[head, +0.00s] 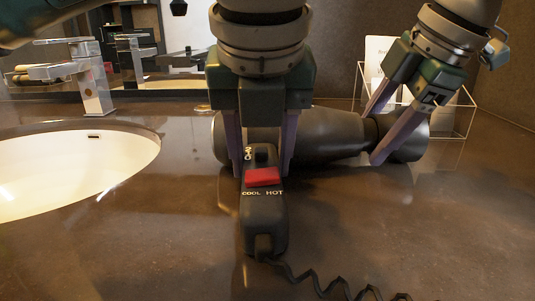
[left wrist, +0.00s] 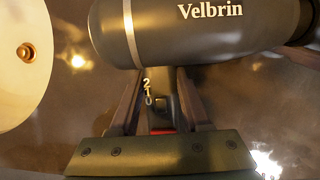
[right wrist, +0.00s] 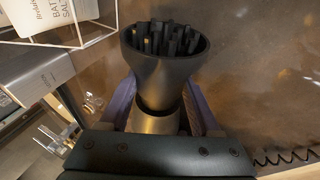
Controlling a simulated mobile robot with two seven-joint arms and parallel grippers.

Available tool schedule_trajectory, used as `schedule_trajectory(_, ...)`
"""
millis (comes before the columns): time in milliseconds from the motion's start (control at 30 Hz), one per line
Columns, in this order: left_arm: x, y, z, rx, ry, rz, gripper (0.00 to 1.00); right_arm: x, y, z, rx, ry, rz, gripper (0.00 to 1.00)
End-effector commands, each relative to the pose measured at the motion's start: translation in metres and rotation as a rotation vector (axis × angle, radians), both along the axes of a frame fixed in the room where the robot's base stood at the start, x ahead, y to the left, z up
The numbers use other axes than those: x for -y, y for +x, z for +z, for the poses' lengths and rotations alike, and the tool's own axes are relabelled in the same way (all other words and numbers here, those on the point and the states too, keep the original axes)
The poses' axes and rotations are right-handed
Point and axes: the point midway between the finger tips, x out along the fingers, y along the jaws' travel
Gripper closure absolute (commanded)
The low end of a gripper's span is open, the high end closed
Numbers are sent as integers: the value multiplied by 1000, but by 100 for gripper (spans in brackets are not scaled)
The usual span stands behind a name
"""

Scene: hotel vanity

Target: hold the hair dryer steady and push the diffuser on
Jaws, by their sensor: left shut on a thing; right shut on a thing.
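The dark grey hair dryer (head: 325,133) lies on the counter, its barrel pointing right and its handle toward me. The handle carries a red switch. My left gripper (head: 262,165) is shut on the handle close under the barrel; the left wrist view shows the barrel (left wrist: 205,32) with "Velbrin" on it. The black diffuser (head: 408,141) is at the barrel's right end, in line with it. My right gripper (head: 374,138) is shut on the diffuser's neck. The right wrist view shows the diffuser's pronged bowl (right wrist: 165,55).
A white sink (head: 70,165) with a chrome faucet (head: 85,75) is at the left. A clear holder (head: 450,105) with white cards or boxes stands behind the diffuser. The coiled cord (head: 335,283) runs to the front right. The right front counter is clear.

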Motion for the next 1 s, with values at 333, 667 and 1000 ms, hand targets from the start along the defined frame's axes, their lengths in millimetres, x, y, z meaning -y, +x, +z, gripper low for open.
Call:
schedule_trajectory(333, 0, 0, 0, 1, 1, 0, 100, -7, -1, 0, 1, 0, 1, 89)
schedule_trajectory(667, 0, 0, 0, 1, 1, 0, 100, -14, -2, 0, 0, 1, 0, 89)
schedule_trajectory(1000, 0, 0, 0, 1, 0, 0, 100, -21, -2, 0, 1, 2, 1, 89)
